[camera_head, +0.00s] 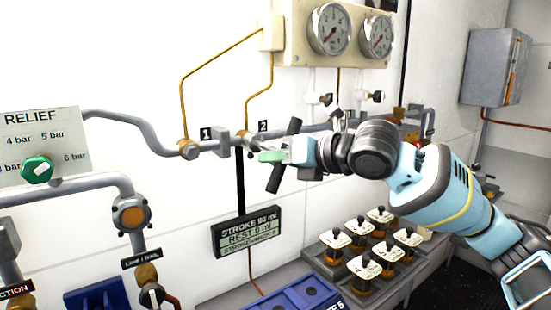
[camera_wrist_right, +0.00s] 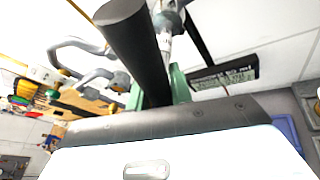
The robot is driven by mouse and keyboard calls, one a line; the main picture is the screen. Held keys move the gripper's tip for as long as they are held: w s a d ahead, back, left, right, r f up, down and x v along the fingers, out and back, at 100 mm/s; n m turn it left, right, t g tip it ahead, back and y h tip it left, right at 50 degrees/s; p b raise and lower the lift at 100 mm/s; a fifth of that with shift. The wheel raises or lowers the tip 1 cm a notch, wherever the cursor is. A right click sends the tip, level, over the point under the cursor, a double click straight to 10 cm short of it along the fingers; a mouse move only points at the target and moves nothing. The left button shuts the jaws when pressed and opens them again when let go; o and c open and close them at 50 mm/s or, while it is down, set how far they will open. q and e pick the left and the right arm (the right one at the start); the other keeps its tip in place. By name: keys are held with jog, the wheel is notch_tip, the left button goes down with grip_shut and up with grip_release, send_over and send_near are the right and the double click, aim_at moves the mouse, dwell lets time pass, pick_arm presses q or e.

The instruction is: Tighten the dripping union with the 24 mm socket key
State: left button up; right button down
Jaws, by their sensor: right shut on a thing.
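My right gripper (camera_head: 271,157) reaches in from the right, its green fingertips shut on the dark bar handle (camera_head: 274,179) of the socket key. In the right wrist view the dark handle (camera_wrist_right: 135,45) stands between the green fingers (camera_wrist_right: 160,90), with a pale shaft (camera_wrist_right: 165,43) beyond it. The key's far end is near the brass union marked 2 (camera_head: 243,137); I cannot tell whether it is seated on it. Another brass union (camera_head: 188,149), marked 1, is on the same grey pipe to the left. No drip can be made out. My left gripper is out of view.
Two gauges (camera_head: 329,28) hang above the pipe. A stroke display (camera_head: 246,232) is below the unions. Several capped jars (camera_head: 365,266) stand below my right arm, beside a blue bin (camera_head: 297,295). A relief panel (camera_head: 38,140) is at the left.

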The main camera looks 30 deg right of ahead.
jog(key=shift+s+d+r, duration=0.1)
jog(key=shift+s, duration=1.25)
jog(key=shift+s+d, duration=0.1)
jog(key=shift+s, duration=1.2)
